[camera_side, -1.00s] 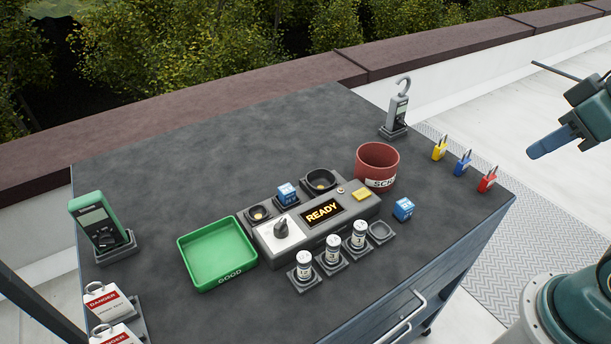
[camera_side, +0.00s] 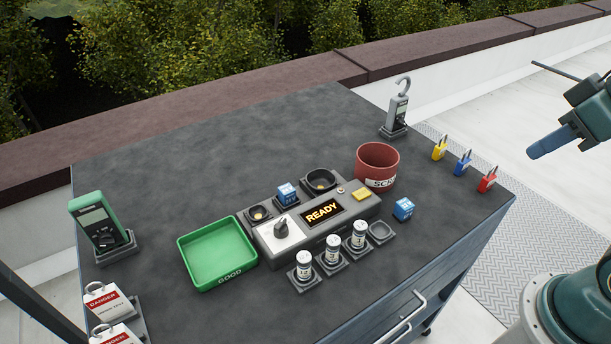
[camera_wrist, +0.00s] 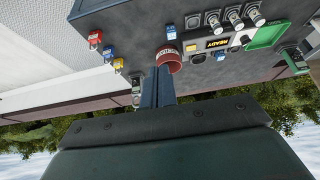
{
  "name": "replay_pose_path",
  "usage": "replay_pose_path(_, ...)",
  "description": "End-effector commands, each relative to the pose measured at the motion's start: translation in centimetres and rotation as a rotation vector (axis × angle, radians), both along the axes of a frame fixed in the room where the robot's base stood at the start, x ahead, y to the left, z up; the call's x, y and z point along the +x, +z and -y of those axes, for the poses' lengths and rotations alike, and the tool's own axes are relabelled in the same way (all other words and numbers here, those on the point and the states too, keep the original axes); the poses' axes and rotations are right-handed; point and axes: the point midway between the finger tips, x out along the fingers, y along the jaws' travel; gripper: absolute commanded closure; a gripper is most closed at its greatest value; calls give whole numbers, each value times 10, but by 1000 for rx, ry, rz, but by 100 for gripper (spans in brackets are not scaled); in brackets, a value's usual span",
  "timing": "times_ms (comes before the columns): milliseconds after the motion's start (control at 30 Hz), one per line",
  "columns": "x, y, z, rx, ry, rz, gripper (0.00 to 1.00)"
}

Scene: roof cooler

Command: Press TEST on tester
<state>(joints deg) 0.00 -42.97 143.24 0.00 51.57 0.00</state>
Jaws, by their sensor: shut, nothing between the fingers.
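The tester (camera_side: 317,220) is a grey box in the middle of the dark bench top. In the wrist view the tester (camera_wrist: 216,44) appears upside down. My gripper (camera_side: 548,146) is at the upper right of the side view, well clear of the bench and the tester. Its blue fingers (camera_wrist: 158,84) are shut and empty.
A green GOOD tray (camera_side: 217,254) lies left of the tester. A red scrap bin (camera_side: 377,165) stands behind its right end. Several white canisters (camera_side: 332,249) stand in holders before it, and a blue block (camera_side: 403,208) lies to its right. Padlocks (camera_side: 463,164) line the right edge.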

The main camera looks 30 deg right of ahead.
Motion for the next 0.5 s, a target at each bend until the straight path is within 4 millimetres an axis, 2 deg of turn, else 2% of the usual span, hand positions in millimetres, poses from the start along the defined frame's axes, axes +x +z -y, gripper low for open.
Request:
replay_pose_path(267, 2, 0, -1, 1, 2, 0, 100)
replay_pose_path(500, 20, -3, -5, 14, 14, 8, 100)
